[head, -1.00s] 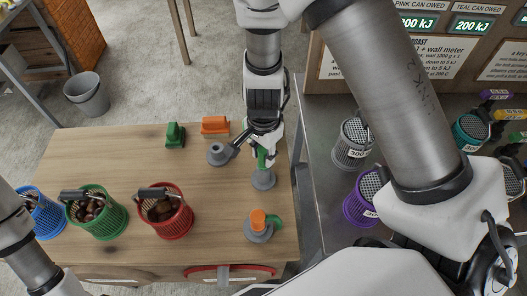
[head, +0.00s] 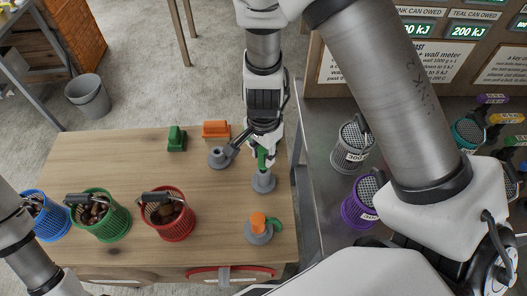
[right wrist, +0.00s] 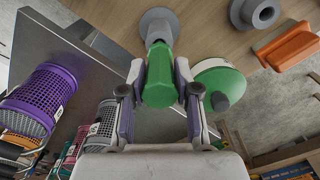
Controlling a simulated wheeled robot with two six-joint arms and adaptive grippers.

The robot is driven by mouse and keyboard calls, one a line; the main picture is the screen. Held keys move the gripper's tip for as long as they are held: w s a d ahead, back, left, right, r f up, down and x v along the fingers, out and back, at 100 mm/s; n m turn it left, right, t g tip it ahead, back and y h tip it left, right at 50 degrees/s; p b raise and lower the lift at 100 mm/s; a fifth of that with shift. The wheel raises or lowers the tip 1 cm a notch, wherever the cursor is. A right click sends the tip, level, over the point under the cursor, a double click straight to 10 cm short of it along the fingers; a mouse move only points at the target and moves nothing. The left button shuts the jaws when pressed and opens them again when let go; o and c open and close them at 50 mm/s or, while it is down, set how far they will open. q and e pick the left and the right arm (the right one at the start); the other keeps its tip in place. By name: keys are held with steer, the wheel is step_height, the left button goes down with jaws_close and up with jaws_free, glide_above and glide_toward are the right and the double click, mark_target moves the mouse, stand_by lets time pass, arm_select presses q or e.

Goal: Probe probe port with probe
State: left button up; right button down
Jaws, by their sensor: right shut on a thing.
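My right gripper (head: 262,157) is shut on the green handle of the probe (right wrist: 158,88), and the handle also shows in the head view (head: 262,161). The probe points down; its grey lower end meets or overlaps a round grey port (head: 263,183) on the wooden table. That port also shows in the right wrist view (right wrist: 157,22). I cannot tell how deep the tip sits. A second grey round port (head: 216,157) is to the left, and it shows at the top right of the wrist view (right wrist: 255,11). My left gripper is out of view.
A grey-based piece with an orange top (head: 258,223) stands nearer the table's front. Green (head: 176,138) and orange (head: 216,128) blocks lie behind. Red (head: 167,226), green (head: 112,226) and blue (head: 50,222) baskets stand left. A metal counter (head: 325,160) with baskets is right.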

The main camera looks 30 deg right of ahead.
steer(key=shift+r+p, duration=2.25)
steer(key=shift+r, duration=0.4)
